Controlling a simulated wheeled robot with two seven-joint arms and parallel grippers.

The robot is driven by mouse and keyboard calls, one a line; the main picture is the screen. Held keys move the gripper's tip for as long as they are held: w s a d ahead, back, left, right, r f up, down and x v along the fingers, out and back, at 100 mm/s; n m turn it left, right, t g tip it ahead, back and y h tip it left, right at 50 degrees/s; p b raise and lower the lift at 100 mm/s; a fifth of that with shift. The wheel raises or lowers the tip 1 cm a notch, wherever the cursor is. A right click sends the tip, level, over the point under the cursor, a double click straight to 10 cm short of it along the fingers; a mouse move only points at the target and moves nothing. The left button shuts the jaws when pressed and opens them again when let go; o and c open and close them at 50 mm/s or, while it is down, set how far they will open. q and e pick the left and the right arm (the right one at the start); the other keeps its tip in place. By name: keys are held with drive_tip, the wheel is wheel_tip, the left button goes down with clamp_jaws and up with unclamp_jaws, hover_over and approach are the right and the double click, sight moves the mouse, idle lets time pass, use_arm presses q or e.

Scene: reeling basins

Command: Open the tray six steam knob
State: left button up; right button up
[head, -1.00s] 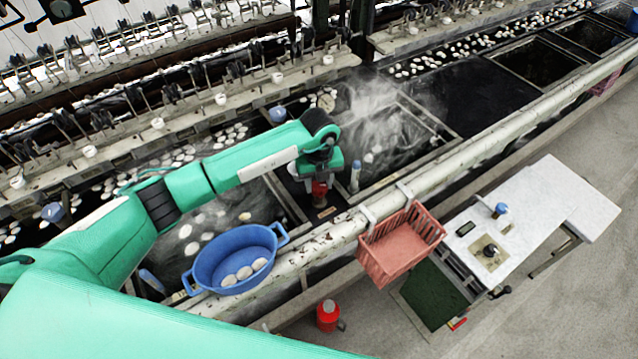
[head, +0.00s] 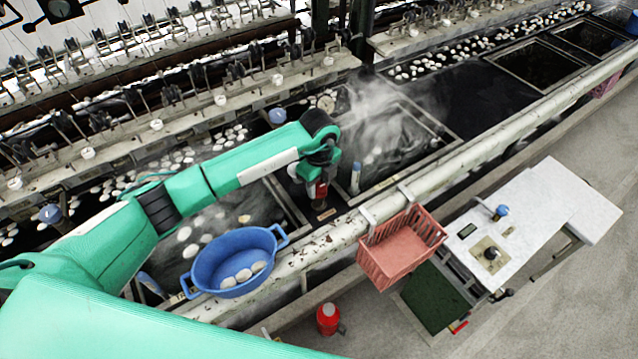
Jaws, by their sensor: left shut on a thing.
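My left gripper (head: 320,197) points down over the basin divider, just behind the white front rail. It is shut on a small red knob (head: 320,190), which is mostly hidden by the fingers. A small label plate (head: 327,213) lies just in front of the knob. Steam (head: 375,110) rises over the basin to the right of the gripper. My right gripper is not in view.
A blue basin (head: 234,262) with several cocoons sits on the front rail at left. A white-and-blue bottle (head: 355,177) stands close right of the gripper. A red crate (head: 402,247) hangs on the rail. A white table (head: 530,225) and a red flask (head: 328,318) stand in front.

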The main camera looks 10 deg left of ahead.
sight(319, 187)
use_arm(q)
drive_tip(key=shift+w, duration=0.1)
drive_tip(key=o, duration=1)
drive_tip(key=shift+c, duration=0.2)
wheel_tip(319, 187, up, 14)
drive_tip(key=b, duration=0.4)
